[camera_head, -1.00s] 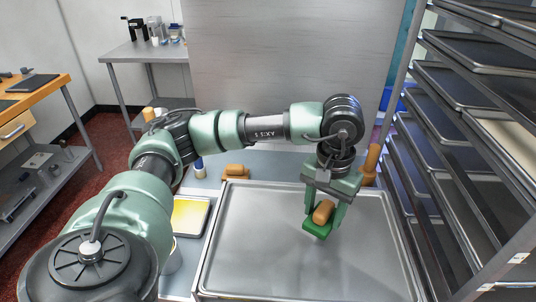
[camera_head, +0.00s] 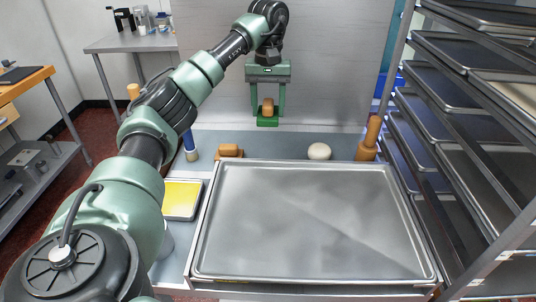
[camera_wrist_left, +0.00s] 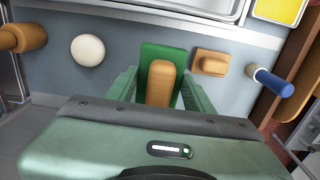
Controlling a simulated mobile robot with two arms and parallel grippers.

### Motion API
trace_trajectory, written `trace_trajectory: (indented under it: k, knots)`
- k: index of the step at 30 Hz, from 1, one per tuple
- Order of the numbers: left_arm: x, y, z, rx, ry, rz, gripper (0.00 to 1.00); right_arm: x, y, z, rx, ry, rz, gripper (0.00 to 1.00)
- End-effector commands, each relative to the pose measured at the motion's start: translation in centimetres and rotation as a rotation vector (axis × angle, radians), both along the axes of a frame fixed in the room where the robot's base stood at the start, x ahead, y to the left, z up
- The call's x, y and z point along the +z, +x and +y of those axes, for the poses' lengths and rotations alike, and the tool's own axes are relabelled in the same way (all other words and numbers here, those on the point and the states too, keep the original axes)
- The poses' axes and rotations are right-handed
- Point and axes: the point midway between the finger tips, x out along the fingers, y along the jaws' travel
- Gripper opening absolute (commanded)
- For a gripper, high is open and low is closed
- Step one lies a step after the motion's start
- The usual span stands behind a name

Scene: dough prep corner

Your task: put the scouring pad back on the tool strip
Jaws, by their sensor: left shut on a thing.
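The scouring pad is a green slab with a wooden grip; its green base (camera_head: 267,122) shows in the head view and its wooden grip (camera_wrist_left: 160,84) in the left wrist view. My left gripper (camera_head: 268,108) is shut on the wooden grip, with a green finger on each side. It holds the pad level, raised over the blue-grey tool strip (camera_head: 288,140) behind the big tray. In the wrist view the pad appears between a white round thing (camera_wrist_left: 88,50) and a wooden block (camera_wrist_left: 209,62). The strip surface under the pad is hidden there. My right gripper is not in view.
A large empty metal tray (camera_head: 300,272) fills the front. A thick wooden tool (camera_head: 368,140) stands at the strip's right end, a blue-handled tool (camera_head: 189,145) at its left. A yellow-filled pan (camera_head: 182,196) lies left of the tray. A tray rack (camera_head: 440,95) bounds the right.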

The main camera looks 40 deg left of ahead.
Motion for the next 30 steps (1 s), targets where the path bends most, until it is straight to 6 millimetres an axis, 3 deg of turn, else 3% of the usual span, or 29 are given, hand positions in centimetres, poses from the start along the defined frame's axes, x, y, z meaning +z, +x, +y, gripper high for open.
trace_trajectory:
  k: [6, 10, 19, 26, 30]
  knots:
    - [-5.9, -0.1, 0.0, 0.0, 0.0, 0.003, 0.04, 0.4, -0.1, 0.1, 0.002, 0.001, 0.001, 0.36]
    - [-8.5, -0.1, 0.1, 0.001, -0.001, 0.001, 0.04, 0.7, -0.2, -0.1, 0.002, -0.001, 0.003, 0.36]
    - [-11.1, 0.0, 0.0, 0.001, 0.0, -0.001, 0.04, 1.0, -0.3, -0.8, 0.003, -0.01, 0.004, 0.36]
    - [-14.4, 0.0, 0.0, 0.0, -0.002, -0.001, 0.04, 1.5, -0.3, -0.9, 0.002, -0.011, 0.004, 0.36]
    - [-14.6, 0.0, 0.0, 0.001, 0.0, -0.004, 0.04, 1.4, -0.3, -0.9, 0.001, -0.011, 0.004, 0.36]
